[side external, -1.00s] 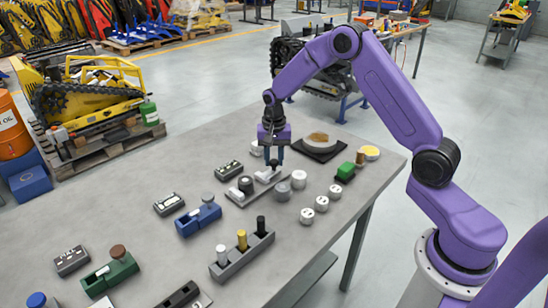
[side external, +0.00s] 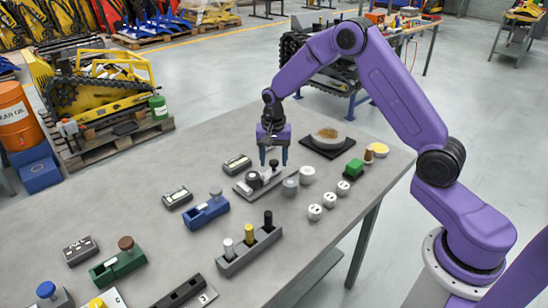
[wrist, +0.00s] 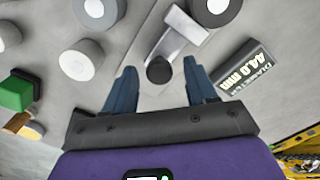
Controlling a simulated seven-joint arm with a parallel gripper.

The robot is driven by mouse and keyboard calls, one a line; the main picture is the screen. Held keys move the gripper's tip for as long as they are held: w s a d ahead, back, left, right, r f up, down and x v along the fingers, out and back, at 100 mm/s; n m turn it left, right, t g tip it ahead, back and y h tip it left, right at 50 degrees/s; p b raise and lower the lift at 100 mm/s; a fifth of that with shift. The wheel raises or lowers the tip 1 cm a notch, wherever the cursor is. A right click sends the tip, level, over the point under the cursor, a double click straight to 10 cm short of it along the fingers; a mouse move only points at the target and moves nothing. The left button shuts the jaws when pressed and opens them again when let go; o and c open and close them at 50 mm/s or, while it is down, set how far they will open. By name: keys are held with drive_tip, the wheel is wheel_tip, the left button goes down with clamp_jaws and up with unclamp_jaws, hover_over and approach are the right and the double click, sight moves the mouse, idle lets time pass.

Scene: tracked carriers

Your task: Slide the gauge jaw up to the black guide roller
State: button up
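The diameter gauge lies on the grey table as a flat plate (side external: 240,189). The black guide roller (side external: 253,180) stands on it; in the wrist view it is the dark cylinder with a pale centre (wrist: 216,8). The pale gauge jaw (side external: 267,174) sits right beside the roller; in the wrist view its crossbar (wrist: 186,25) is very close to the roller, and I cannot tell if they touch. The jaw's dark knob (wrist: 159,70) points up between my fingertips. My gripper (side external: 273,160) is open above it, with clear space on both sides of the knob.
A readout block (wrist: 238,72) lies beside the gauge. A grey cylinder (side external: 290,187) and a white one (side external: 307,174) stand close by on the right. Holders stand in front.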

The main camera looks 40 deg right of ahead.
sight(274, 161)
wheel_tip(274, 161, up, 18)
drive_tip(key=shift+f, duration=0.25)
idle(0.4)
idle(0.8)
drive_tip(key=s+a+n, duration=0.5)
drive_tip(key=s, duration=0.4)
drive_tip(key=s+a+n, duration=0.5)
drive_tip(key=s+n, duration=0.1)
drive_tip(key=s, duration=0.3)
drive_tip(key=s+d+f+n, duration=0.1)
drive_tip(key=s+n, duration=0.4)
drive_tip(key=s, duration=0.5)
drive_tip(key=s+d+f+n, duration=0.2)
drive_tip(key=s+n, duration=0.3)
drive_tip(key=s, duration=0.4)
drive_tip(key=shift+s+d+f+n, duration=0.3)
drive_tip(key=shift+s+f, duration=0.05)
